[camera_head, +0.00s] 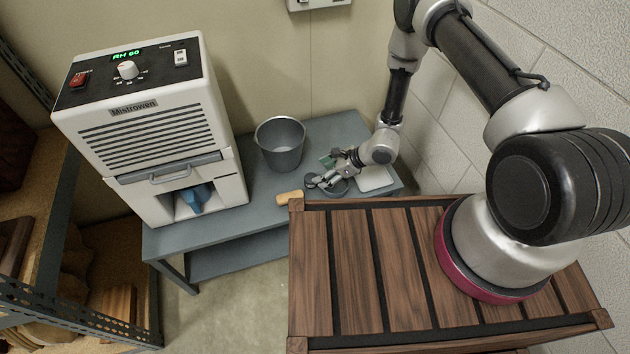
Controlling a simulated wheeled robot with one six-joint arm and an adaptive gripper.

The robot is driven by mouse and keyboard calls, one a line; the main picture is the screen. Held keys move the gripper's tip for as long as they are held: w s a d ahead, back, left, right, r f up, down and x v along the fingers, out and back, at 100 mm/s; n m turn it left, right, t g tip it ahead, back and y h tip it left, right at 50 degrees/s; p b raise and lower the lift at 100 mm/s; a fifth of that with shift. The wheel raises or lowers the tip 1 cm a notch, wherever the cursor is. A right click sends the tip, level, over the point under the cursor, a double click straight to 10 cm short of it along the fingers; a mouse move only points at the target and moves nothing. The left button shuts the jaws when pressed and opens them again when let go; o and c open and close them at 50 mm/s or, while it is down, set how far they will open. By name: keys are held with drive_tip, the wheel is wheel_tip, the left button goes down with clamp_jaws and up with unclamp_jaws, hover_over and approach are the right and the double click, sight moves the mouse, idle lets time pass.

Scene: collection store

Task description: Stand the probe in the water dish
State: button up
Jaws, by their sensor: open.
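My gripper (325,181) is at the right part of the grey bench, low over its top, and its jaws are open. A round dark grey dish (340,190) shows partly beneath and beside the gripper; it looks like the water dish. The gripper covers part of it, and I cannot tell whether they touch. I cannot make out the probe for certain; a small greenish thing (326,160) lies just behind the gripper, too small to identify.
A grey bucket (281,149) stands left of the gripper. A white dehumidifier (150,130) stands at the bench's left end. A tan block (290,197) lies near the front edge of the bench (215,228). A pale flat tray (375,179) lies right of the gripper, near the wall.

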sight(311, 177)
drive_tip(key=x, duration=0.6)
drive_tip(key=shift+s+a+f, duration=0.1)
drive_tip(key=shift+a+f, duration=0.1)
drive_tip(key=shift+a, duration=0.2)
drive_tip(key=c, duration=1.2)
